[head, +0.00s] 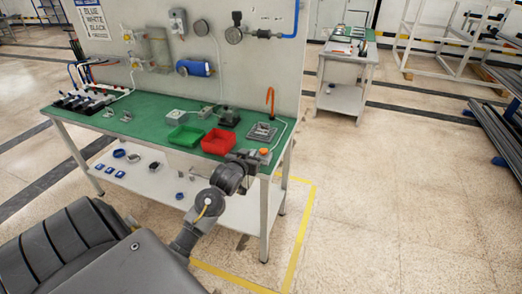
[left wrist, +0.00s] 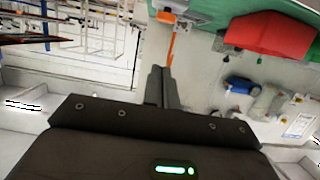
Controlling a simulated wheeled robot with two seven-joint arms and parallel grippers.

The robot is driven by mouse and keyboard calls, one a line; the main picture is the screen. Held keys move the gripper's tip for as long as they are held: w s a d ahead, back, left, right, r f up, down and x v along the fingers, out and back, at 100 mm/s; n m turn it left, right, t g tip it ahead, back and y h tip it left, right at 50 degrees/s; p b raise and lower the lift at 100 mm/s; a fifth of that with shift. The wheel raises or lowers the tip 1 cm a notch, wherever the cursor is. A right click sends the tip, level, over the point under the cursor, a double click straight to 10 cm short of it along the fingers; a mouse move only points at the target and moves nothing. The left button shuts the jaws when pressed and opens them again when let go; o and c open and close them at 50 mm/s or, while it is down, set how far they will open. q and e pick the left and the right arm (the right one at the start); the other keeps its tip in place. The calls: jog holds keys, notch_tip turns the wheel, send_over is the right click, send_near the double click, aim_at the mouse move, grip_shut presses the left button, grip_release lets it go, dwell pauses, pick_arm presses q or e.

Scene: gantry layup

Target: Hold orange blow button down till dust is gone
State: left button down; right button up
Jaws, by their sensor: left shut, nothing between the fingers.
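The orange button (head: 264,151) is at the front right edge of the green-topped bench (head: 150,124). My left gripper (head: 257,158) is right at the button, its fingers shut and empty. From this angle I cannot tell whether it touches or presses the button. In the left wrist view the shut fingers (left wrist: 161,86) point toward an upright orange tube (left wrist: 171,46), seen upside down. The orange tube (head: 270,98) stands behind a grey fixture plate (head: 262,131) on the bench. Dust on the plate is too small to make out. My right gripper is not in view.
A red bin (head: 218,142) stands just left of my gripper, with a green bin (head: 185,136) beyond it. A grey back panel (head: 225,65) rises behind the bench. A lower shelf (head: 150,185) holds small blue parts.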

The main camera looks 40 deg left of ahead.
pick_arm(q)
jog(key=shift+a+r, duration=0.1)
jog(key=shift+r, duration=0.4)
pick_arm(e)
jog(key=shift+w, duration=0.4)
pick_arm(q)
jog(key=shift+w, duration=0.1)
jog(key=p, duration=0.2)
send_over(261, 150)
jog(key=s+d, duration=0.2)
jog(key=shift+a+f, duration=0.2)
jog(key=shift+f, duration=0.9)
notch_tip(261, 150, down, 3)
jog(key=shift+w+f+p, duration=0.1)
jog(key=shift+w+p, duration=0.05)
jog(key=shift+p, duration=0.35)
jog(key=shift+f, duration=0.6)
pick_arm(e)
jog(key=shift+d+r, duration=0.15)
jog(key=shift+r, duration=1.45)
